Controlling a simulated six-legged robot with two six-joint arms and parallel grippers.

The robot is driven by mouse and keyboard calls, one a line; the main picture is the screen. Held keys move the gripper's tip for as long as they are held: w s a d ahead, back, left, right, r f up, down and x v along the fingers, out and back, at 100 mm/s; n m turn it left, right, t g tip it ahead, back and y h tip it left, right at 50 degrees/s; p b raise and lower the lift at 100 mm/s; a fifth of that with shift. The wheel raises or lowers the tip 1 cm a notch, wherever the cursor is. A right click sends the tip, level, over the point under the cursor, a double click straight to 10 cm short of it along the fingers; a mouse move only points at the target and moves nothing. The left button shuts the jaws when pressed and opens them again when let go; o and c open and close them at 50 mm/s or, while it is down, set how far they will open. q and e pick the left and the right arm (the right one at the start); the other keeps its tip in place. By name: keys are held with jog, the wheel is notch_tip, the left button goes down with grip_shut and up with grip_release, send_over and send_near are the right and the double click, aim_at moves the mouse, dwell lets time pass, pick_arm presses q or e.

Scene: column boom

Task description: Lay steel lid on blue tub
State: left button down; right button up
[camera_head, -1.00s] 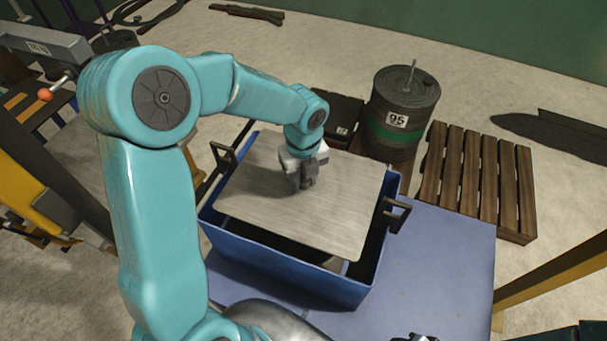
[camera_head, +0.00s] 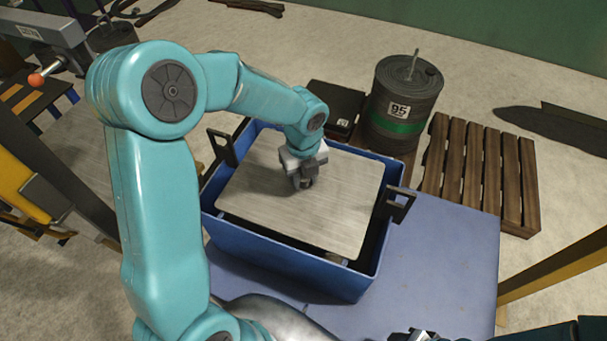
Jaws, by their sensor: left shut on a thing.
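The steel lid (camera_head: 325,215) is a flat brushed-metal plate, roughly level, over the mouth of the blue tub (camera_head: 290,265). Dark gaps show between the lid and the tub's rim at the front and right. I cannot tell whether the lid touches the tub. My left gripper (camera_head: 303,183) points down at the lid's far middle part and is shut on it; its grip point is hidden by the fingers. Only a small piece of my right gripper (camera_head: 415,335) shows at the bottom edge, and its fingers cannot be made out.
The tub stands on a blue table (camera_head: 445,250), with free room to its right. Black handles (camera_head: 397,205) stick out at its sides. Behind are a black case (camera_head: 335,108), a dark drum with a green band (camera_head: 400,105) and a wooden pallet (camera_head: 480,170). A yellow beam (camera_head: 555,265) is at right.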

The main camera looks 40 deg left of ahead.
pick_arm(q)
jog(key=shift+f, duration=0.3)
pick_arm(e)
jog(key=shift+f, duration=0.2)
pick_arm(q)
jog(key=c, duration=0.7)
grip_release()
jog(key=shift+f, duration=0.1)
notch_tip(320, 180, up, 16)
jog(key=p, duration=0.3)
jog(key=shift+r, duration=0.25)
pick_arm(e)
notch_tip(320, 180, up, 3)
jog(key=shift+r, duration=0.2)
